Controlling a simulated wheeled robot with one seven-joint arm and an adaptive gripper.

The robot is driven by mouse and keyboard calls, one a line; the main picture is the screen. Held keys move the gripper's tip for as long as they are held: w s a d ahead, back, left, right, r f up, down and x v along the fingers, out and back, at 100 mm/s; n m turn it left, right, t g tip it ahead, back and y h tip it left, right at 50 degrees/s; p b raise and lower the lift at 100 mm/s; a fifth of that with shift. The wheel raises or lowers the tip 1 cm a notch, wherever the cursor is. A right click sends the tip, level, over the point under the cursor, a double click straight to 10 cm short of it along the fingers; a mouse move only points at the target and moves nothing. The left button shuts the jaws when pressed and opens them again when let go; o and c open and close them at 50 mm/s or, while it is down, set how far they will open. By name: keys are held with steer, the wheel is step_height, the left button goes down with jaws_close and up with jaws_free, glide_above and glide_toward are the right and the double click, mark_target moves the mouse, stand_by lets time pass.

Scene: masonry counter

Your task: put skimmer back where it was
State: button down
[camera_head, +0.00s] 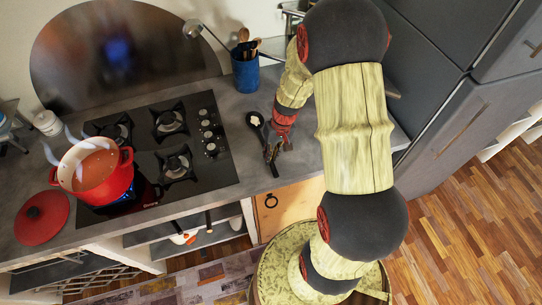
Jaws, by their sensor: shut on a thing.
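The skimmer (256,120) appears to be the dark long-handled utensil on the grey counter, right of the cooktop. Its round head has a pale patch and points toward the back; its handle runs toward the front edge. My gripper (272,153) is at the handle, shut on it. The fingers and arm partly hide the handle. I cannot tell whether the skimmer touches the counter or is slightly above it.
A blue crock (245,73) with wooden utensils and a metal ladle (193,29) stands behind. A steaming red pot (97,170) is on the cooktop (205,168), its red lid (42,217) beside it. A tall grey cabinet (425,60) is at right. Counter between crock and cooktop is clear.

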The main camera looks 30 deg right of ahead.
steer(key=shift+f, duration=0.2)
steer(key=c, duration=1.9)
jaws_free()
steer(key=shift+o, duration=0.3)
steer(key=s+a+r+n+t+h+p, duration=0.1)
steer(key=a+r, duration=0.2)
steer(key=r, duration=0.8)
steer(key=s+a+r+n+t, duration=0.1)
steer(key=s+a+r, duration=0.15)
steer(key=r, duration=0.85)
steer(key=s+a+r+t, duration=0.1)
steer(key=s+a+r, duration=0.2)
steer(key=s+r, duration=0.2)
steer(key=s+a+r+n+t+h, duration=0.1)
steer(key=s+a+r, duration=0.3)
steer(key=r, duration=0.4)
steer(key=shift+s+a+t, duration=0.25)
steer(key=shift+s+t, duration=0.25)
steer(key=shift+s, duration=0.35)
